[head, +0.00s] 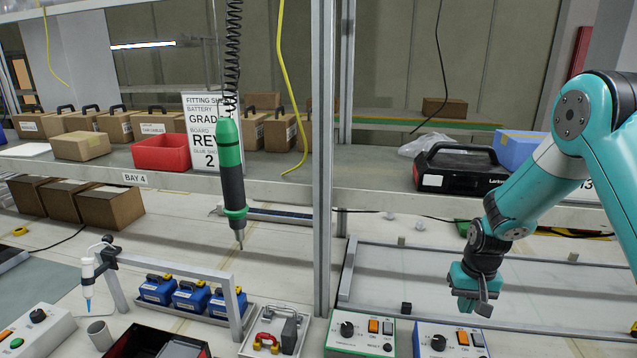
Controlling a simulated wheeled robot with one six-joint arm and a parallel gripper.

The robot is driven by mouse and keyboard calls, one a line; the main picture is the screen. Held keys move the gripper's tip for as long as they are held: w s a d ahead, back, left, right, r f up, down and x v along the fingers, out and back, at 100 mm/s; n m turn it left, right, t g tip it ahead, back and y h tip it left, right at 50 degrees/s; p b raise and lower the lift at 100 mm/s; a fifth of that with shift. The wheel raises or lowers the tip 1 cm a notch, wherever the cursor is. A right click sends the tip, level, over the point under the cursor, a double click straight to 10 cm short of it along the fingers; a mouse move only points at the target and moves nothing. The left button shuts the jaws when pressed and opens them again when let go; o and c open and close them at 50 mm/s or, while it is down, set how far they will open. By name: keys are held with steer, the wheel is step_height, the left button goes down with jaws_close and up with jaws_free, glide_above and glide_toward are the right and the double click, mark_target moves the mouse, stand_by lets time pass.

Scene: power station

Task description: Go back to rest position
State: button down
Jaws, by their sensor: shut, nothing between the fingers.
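My teal arm reaches in from the right side of the head view. My gripper (478,305) hangs at its end, pointing down over the framed bench area at the right. It is shut and empty, above and behind the control boxes at the front edge. Nothing touches it in this view.
A green screwdriver (229,165) hangs on a coiled cord left of an upright post (323,150). Blue batteries (190,297) stand in a row at the lower left. Control boxes (360,335) line the front. A black case (457,170) sits on the shelf behind my arm.

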steer(key=s+a+r+n+y, duration=0.1)
steer(key=s+a+r+n, duration=0.1)
steer(key=s+a+r, duration=0.45)
steer(key=s+a+r+n+y, duration=0.1)
steer(key=s+a+r+n, duration=0.15)
steer(key=a+r, duration=0.7)
steer(key=s+a+r+n+y, duration=0.1)
steer(key=s+r, duration=0.3)
steer(key=s, duration=0.5)
steer(key=s+a+r+n, duration=0.4)
steer(key=s, duration=0.6)
steer(key=shift+a+r+y, duration=0.2)
steer(key=shift+r+y, duration=0.15)
steer(key=shift+y, duration=0.05)
steer(key=shift+d, duration=0.1)
